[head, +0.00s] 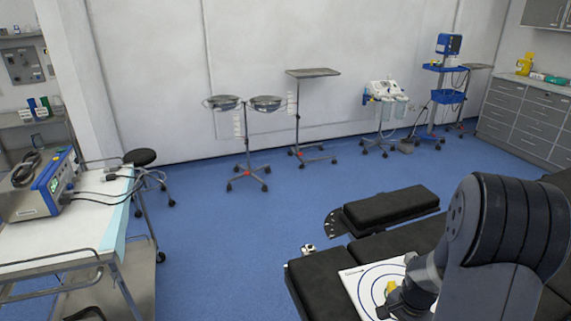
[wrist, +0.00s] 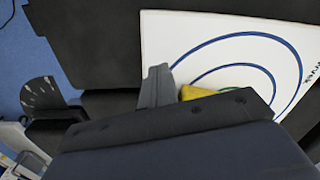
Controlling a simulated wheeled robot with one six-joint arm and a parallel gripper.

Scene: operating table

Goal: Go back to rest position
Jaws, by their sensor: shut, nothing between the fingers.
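My gripper (wrist: 157,86) shows in the wrist view as a grey finger over the edge of the white board. Its fingers are shut with nothing held. In the head view my gripper (head: 393,306) is low over the board, partly hidden by my arm. The white target board (head: 352,277) with blue rings lies on the black operating table (head: 318,277); it also shows in the wrist view (wrist: 165,32). A yellow object (head: 391,287) is beside the gripper over the board. In the wrist view the yellow object (wrist: 196,92) is partly hidden behind my gripper's body.
A white-topped cart (head: 85,220) with a device (head: 42,187) stands at the left. A black padded side section (head: 390,206) sticks out from the table. Stands with bowls (head: 245,103) and a tray stand (head: 313,73) are by the wall. Blue floor between is clear.

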